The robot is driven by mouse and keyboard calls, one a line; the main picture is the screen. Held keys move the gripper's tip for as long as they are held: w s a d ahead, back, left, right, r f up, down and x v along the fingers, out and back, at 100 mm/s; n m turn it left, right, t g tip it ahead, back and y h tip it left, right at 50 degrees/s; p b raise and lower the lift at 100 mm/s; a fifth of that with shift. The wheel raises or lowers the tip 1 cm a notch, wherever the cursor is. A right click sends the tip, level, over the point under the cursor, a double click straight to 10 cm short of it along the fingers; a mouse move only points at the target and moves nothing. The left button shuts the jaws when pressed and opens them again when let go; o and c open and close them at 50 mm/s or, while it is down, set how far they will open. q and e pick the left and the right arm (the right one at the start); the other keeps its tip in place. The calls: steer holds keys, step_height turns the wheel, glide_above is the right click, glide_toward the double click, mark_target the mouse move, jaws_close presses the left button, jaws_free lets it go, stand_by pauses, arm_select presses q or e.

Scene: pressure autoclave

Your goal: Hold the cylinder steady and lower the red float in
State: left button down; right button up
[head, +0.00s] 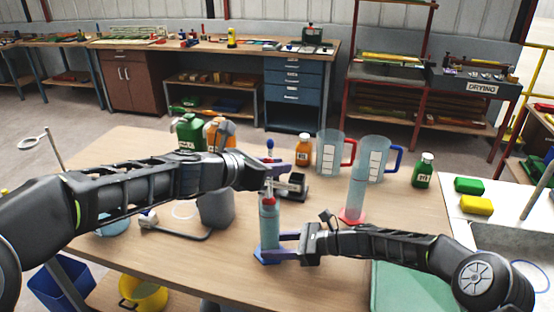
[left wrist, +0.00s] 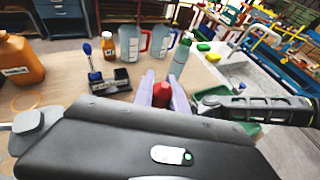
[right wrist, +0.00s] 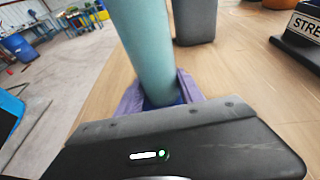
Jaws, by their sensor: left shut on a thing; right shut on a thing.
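The teal cylinder (head: 269,228) stands upright on a blue foot near the table's front. My right gripper (head: 285,247) is shut on it low down, just above the foot. The right wrist view shows the cylinder (right wrist: 150,50) between the purple fingers; its foot is mostly hidden there. The red float (head: 269,201) shows at the cylinder's mouth, and I cannot tell how far inside it is. My left gripper (head: 272,175) is over the mouth, shut on the float. In the left wrist view the red float (left wrist: 161,92) is between the purple fingers.
A second cylinder (head: 356,194) with a red foot stands to the right, near two clear jugs (head: 329,153) (head: 373,158). A grey container (head: 215,208) stands close left of the teal cylinder. An orange bottle (head: 303,150) and a green bottle (head: 423,170) stand farther back.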

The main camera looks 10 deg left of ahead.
mark_target(271, 183)
arm_select(q)
steer(key=shift+f, duration=2.45)
steer(key=c, duration=1.3)
jaws_free()
steer(key=shift+o, duration=0.2)
steer(key=shift+s, duration=0.1)
steer(key=v, duration=1.2)
